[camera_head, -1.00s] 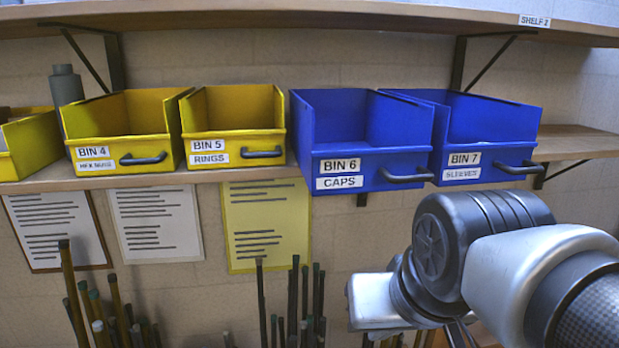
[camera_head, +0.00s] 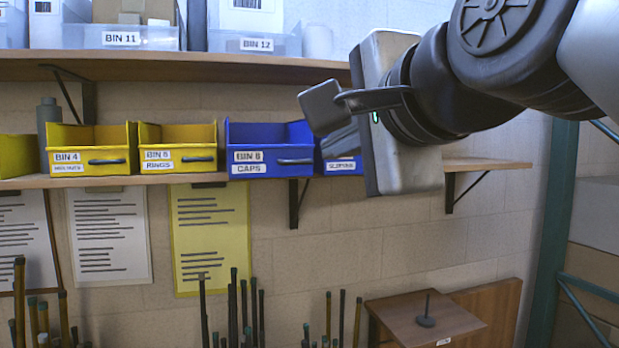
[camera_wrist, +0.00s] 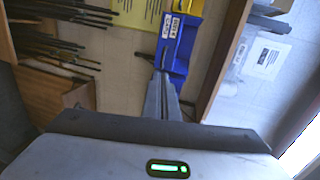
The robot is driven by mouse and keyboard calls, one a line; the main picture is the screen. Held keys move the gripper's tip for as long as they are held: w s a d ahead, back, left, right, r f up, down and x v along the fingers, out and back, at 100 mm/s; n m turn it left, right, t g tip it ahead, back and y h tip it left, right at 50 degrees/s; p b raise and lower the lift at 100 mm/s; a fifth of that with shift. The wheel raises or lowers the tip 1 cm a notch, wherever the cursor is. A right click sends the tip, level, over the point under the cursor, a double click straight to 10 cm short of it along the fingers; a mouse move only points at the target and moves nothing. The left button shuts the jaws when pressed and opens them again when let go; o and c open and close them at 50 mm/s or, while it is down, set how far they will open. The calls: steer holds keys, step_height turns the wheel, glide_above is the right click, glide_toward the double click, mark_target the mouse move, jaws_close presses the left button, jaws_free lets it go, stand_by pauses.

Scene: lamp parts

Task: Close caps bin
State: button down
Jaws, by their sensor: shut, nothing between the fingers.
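The caps bin (camera_head: 270,137) is a blue open-topped bin with a dark front handle and a CAPS label. It stands on the middle shelf in the head view, between a yellow bin and another blue bin. My gripper (camera_head: 322,107) is shut and empty. In the head view it appears up and to the right of the caps bin, and it partly covers the blue bin at the right. In the wrist view, my fingers (camera_wrist: 165,95) point toward blue bin surfaces (camera_wrist: 181,55) with white labels, seen sideways.
The sleeves bin (camera_head: 342,166) is mostly hidden behind my gripper. The yellow rings bin (camera_head: 178,136) and yellow bin 4 (camera_head: 88,137) stand left. An upper shelf (camera_head: 200,68) holds clear bins. Rods and a small wooden table (camera_head: 400,318) are below.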

steer(key=p, duration=0.2)
glide_toward(299, 162)
steer(key=x, duration=0.6)
steer(key=shift+w+a+f, duration=0.1)
steer(key=shift+w, duration=0.1)
